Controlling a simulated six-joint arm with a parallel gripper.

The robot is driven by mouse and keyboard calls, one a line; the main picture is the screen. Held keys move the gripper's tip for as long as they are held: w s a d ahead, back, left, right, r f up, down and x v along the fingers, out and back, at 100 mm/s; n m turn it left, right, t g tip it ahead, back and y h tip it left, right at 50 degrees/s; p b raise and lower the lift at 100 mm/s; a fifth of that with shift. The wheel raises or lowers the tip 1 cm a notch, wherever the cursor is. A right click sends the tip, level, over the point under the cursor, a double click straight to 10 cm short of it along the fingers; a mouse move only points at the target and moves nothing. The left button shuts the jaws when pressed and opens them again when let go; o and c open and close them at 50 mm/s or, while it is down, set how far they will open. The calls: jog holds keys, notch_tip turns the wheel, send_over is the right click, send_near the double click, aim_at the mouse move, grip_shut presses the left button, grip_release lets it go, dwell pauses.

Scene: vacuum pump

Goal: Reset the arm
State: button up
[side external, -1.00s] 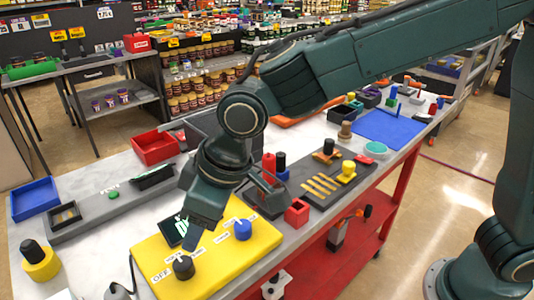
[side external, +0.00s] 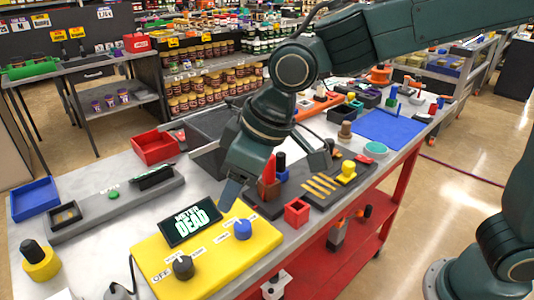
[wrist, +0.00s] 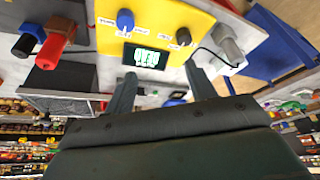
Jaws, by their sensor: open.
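My gripper (side external: 278,176) is open and empty, raised above the bench between the yellow box and the dark grey tray. In the wrist view its two fingers (wrist: 163,88) are spread apart with nothing between them. The yellow box (side external: 205,262) lies on the bench with a black knob (side external: 183,267), a blue knob (side external: 243,229) and a dark screen (side external: 191,222) with green-white lettering that includes "DEAD". The box also shows in the wrist view (wrist: 160,18), with the blue knob (wrist: 125,20) and black knob (wrist: 183,36). No finger appears to touch the box.
A red bin (side external: 155,148), blue bin (side external: 35,198) and yellow-black cylinder (side external: 40,260) stand on the left. A blue mat (side external: 389,130) lies at the far right.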

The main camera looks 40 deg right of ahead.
jog(key=s+d+r+m+t+h, duration=0.1)
jog(key=s+d+r+m, duration=0.15)
jog(key=d, duration=0.55)
jog(key=s+d+r+m, duration=0.15)
jog(key=s+d, duration=0.25)
jog(key=d, duration=0.4)
jog(key=s+d+f+m+h, duration=0.1)
jog(key=s+d+m, duration=0.1)
jog(key=s+d, duration=0.7)
jog(key=shift+s+d+f+m+t+h, duration=0.3)
jog(key=shift+s+f+t, duration=0.1)
jog(key=shift+s, duration=0.7)
